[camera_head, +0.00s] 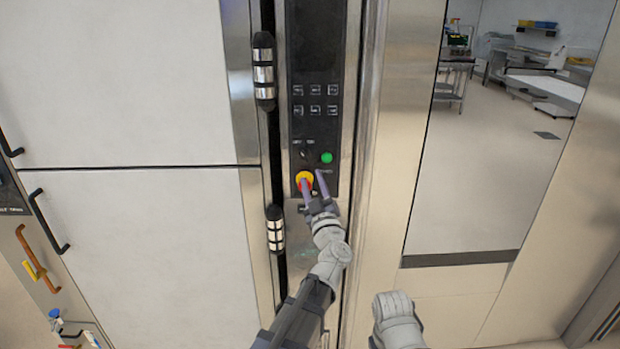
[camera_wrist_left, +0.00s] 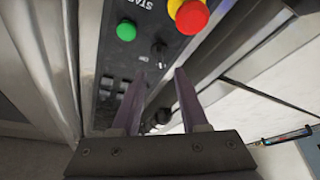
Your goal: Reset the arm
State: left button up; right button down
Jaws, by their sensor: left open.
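My left gripper (camera_head: 312,179) is open, with two fingers spread and nothing between them. It is in front of the lower part of a black control panel (camera_head: 316,60). In the head view one finger overlaps the red and yellow button (camera_head: 304,177), and the other is just below the green button (camera_head: 327,157). I cannot tell whether either finger touches the panel. In the left wrist view the open fingers (camera_wrist_left: 160,75) point at the panel near a black knob (camera_wrist_left: 158,50). The green button (camera_wrist_left: 126,31) and red button (camera_wrist_left: 191,16) stand clear of them. A grey part of my right arm shows at the bottom; its gripper is not visible.
White door panels (camera_head: 120,80) with black handles fill the left. Metal hinges (camera_head: 264,70) and a steel frame (camera_head: 395,150) flank the control panel closely. An opening or glass pane at right shows a room with steel tables (camera_head: 455,80) and open floor.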

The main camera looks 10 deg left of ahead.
pick_arm(q)
jog(key=s+d+f+m+g+h, duration=0.2)
jog(key=d+f+m+g+h, duration=0.4)
jog(key=d+f+m+h, duration=0.7)
jog(key=s+a+f+g+y, duration=0.1)
jog(key=s+a+f+g, duration=0.6)
jog(key=s, duration=0.4)
jog(key=s+a+f+g+y, duration=0.2)
jog(key=s+a+f+g, duration=0.25)
jog(key=s+f, duration=0.55)
jog(key=s+d+r+m+g+p, duration=0.1)
jog(key=s+d+r+p, duration=0.2)
jog(key=d+r+p, duration=0.1)
jog(key=s+d+r+m+g+y+p, duration=0.1)
jog(key=s+d+r+m+p, duration=0.1)
jog(key=d, duration=0.5)
notch_tip(320, 180, up, 4)
jog(key=s+p, duration=0.1)
jog(key=p, duration=0.1)
jog(key=shift+s+d+f+p, duration=0.2)
jog(key=shift+s+f+p, duration=0.05)
jog(key=shift+s+p, duration=0.1)
jog(key=shift+a, duration=0.1)
